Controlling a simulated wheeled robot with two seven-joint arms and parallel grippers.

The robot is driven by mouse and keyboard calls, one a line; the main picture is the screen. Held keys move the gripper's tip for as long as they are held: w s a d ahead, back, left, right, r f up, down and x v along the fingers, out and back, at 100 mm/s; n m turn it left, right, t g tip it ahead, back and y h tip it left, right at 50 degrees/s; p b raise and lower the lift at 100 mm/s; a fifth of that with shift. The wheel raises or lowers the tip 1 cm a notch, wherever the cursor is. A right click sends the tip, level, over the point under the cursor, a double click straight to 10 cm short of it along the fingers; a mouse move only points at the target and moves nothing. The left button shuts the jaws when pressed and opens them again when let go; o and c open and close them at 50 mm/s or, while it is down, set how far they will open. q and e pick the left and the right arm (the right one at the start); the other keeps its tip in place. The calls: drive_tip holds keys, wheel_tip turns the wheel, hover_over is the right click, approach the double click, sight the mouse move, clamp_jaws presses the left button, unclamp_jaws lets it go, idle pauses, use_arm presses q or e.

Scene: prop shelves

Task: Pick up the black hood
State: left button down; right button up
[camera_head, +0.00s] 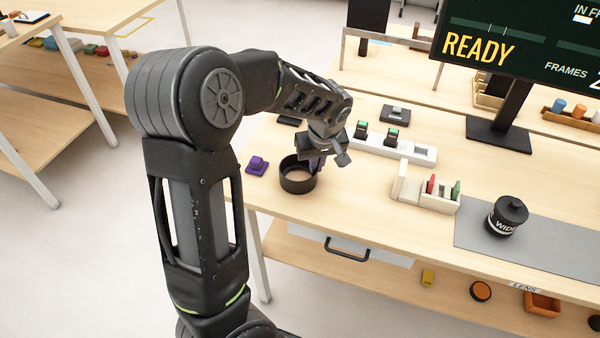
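The black hood (297,185) is a short, dark open ring. It stands upright on the wooden bench top near the front left edge. My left gripper (322,163) comes down from above at the hood's back right side. A fingertip overlaps the hood's rim in the picture. I cannot tell whether it touches the hood or whether the jaws are open or shut. My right gripper is not in view.
A purple block (257,166) sits left of the hood. A white switch strip (393,145) lies behind it. A cream holder with colored cards (427,188) is to the right. A black lens (507,216) stands on a grey mat (553,245). A monitor (520,45) stands behind.

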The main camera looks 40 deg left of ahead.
use_arm(q)
wheel_tip(320, 180, up, 10)
idle(0.6)
drive_tip(key=shift+r, duration=0.1)
idle(0.4)
